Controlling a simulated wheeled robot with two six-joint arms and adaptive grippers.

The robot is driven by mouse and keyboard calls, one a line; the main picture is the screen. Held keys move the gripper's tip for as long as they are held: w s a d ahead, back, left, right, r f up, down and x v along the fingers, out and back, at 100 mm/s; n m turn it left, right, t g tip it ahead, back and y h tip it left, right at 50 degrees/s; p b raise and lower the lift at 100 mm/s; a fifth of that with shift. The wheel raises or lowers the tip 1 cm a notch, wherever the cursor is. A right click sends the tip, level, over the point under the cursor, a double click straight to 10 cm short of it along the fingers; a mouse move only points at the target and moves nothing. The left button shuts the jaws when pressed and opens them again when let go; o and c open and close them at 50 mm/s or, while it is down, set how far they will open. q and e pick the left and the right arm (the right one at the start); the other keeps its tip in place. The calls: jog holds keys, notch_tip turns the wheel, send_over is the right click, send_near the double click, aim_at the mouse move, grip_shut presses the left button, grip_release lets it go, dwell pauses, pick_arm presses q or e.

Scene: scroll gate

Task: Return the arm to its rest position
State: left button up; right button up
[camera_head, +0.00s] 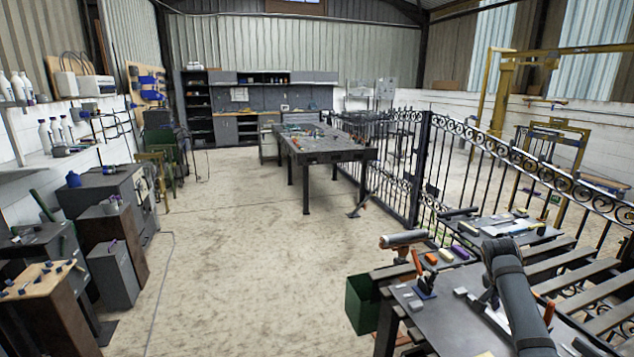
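My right arm (518,295) rises from the bottom edge at the lower right as a thick dark grey link. It stands in front of the near workbench (452,330), and its rounded upper end is beside the tools there. I cannot make out the fingers of my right gripper clearly, so I cannot tell whether it is open or shut or holds anything. My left arm and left gripper are not in view. The black scroll gate (421,170) stands upright beyond the bench, with curled ironwork along its top.
Cabinets (112,262) line the left wall. A long dark table (325,151) stands mid-room. The concrete floor (250,260) between is clear.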

jog(key=s+a+f+n+t+y, duration=0.1)
jog(key=s+a+f+n, duration=0.7)
jog(key=s+a+f, duration=0.5)
jog(key=s+a+n+t+y, duration=0.1)
jog(key=s+a+n+y, duration=0.15)
jog(key=s+a, duration=0.4)
jog(key=s+a+n+y, duration=0.1)
jog(key=s+a+n, duration=0.3)
jog(key=s, duration=0.6)
jog(key=s+d+f+g+b, duration=0.1)
jog(key=s+f, duration=0.1)
jog(key=f, duration=1.3)
jog(key=s+d+f+b, duration=0.1)
jog(key=s+d+f, duration=0.1)
jog(key=f, duration=1.3)
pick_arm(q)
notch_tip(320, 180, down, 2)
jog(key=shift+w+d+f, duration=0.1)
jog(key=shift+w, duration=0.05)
pick_arm(e)
jog(key=s+f+g, duration=0.1)
jog(key=s+f, duration=1.3)
jog(key=s, duration=0.3)
jog(key=shift+d+f+m, duration=0.2)
jog(key=shift+m, duration=0.15)
